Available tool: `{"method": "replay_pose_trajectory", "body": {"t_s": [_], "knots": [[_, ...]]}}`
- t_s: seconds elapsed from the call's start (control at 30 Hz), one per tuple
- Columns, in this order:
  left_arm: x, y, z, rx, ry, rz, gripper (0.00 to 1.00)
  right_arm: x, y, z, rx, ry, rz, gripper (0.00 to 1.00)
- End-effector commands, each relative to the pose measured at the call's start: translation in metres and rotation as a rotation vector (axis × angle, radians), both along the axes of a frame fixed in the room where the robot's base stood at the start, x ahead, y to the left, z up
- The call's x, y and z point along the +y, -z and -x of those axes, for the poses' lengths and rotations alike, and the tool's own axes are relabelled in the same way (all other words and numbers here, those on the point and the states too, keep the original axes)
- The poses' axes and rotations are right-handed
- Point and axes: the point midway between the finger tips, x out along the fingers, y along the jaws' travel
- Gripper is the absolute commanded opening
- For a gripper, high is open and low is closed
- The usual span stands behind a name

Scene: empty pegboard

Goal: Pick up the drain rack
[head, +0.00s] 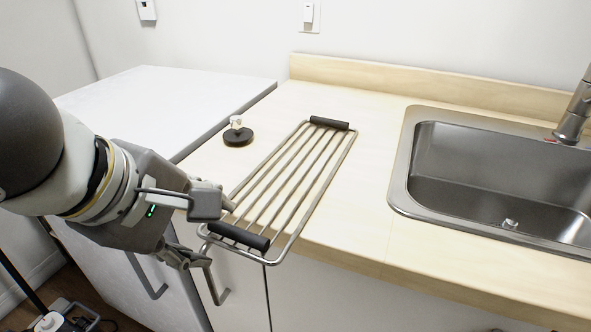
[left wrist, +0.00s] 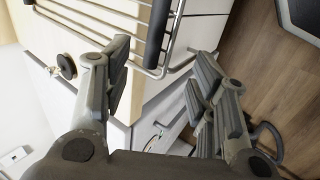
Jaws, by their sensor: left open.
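The drain rack (head: 287,184) is a metal wire frame with parallel bars and a black grip at each end. It lies on the wooden counter left of the sink, and its near end juts over the counter's front edge. My left gripper (head: 214,232) is open at the rack's near left corner, beside the near black grip. In the left wrist view, the rack's end (left wrist: 160,72) shows at the top, just beyond and between the open fingertips (left wrist: 160,82). I cannot tell whether a finger touches it. My right gripper is not in view.
The sink (head: 490,180) with its faucet (head: 574,115) is on the right. A black round stopper (head: 238,137) sits left of the rack. A white-topped appliance (head: 150,100) adjoins the counter at left. Cabinet handles (head: 215,287) stick out below the gripper.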

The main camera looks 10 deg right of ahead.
Motion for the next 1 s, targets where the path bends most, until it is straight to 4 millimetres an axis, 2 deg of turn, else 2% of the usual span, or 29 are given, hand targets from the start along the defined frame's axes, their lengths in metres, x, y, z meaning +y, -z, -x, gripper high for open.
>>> {"method": "replay_pose_trajectory", "body": {"t_s": [0.3, 0.63, 1.0], "knots": [[-0.018, 0.036, -0.019, 0.005, 0.000, -0.001, 0.53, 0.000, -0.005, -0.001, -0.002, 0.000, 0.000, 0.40], [-0.021, 0.040, -0.022, 0.002, 0.000, 0.001, 0.52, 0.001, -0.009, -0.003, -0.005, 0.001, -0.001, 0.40], [-0.020, 0.040, -0.022, 0.002, 0.000, 0.000, 0.04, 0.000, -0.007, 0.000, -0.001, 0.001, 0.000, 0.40]]}}
